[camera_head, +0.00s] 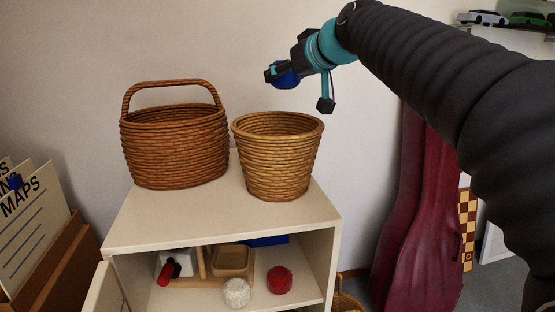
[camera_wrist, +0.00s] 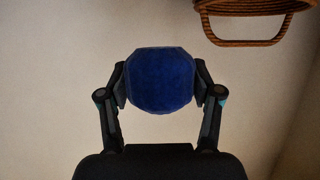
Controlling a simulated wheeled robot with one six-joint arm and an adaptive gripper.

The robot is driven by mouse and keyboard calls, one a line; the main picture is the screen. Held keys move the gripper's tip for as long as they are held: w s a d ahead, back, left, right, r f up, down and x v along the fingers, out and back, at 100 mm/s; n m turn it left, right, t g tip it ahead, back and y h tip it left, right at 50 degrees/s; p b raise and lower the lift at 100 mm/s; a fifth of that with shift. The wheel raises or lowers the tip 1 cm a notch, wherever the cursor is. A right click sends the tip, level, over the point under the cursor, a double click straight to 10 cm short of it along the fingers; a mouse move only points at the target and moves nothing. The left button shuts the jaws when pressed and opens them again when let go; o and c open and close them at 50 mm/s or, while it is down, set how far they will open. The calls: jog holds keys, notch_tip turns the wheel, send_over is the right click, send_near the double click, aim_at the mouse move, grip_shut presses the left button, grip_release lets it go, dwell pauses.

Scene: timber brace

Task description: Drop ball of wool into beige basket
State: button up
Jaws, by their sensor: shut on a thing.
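A blue ball of wool (camera_wrist: 162,80) is clasped between the two fingers of my gripper (camera_wrist: 162,90) in the wrist view. In the head view my gripper (camera_head: 284,74) holds the blue ball (camera_head: 286,76) in the air, higher than the baskets and near the wall. The beige basket (camera_head: 277,170) is a round, handleless wicker basket on top of the cabinet. It appears below my gripper in the head view, and its inside floor is hidden. It is not clearly visible in the wrist view.
A brown basket with a tall handle (camera_head: 175,150) stands left of the beige one, and its handle shows in the wrist view (camera_wrist: 245,41). The cabinet (camera_head: 150,232) holds a white ball (camera_head: 236,292) and a red ball (camera_head: 279,280) on its shelf. A dark red case (camera_head: 418,220) stands right.

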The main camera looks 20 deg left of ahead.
jog(key=shift+f+b, duration=0.95)
jog(key=shift+f, duration=1.25)
jog(key=o, duration=1.2)
jog(key=v, duration=1.2)
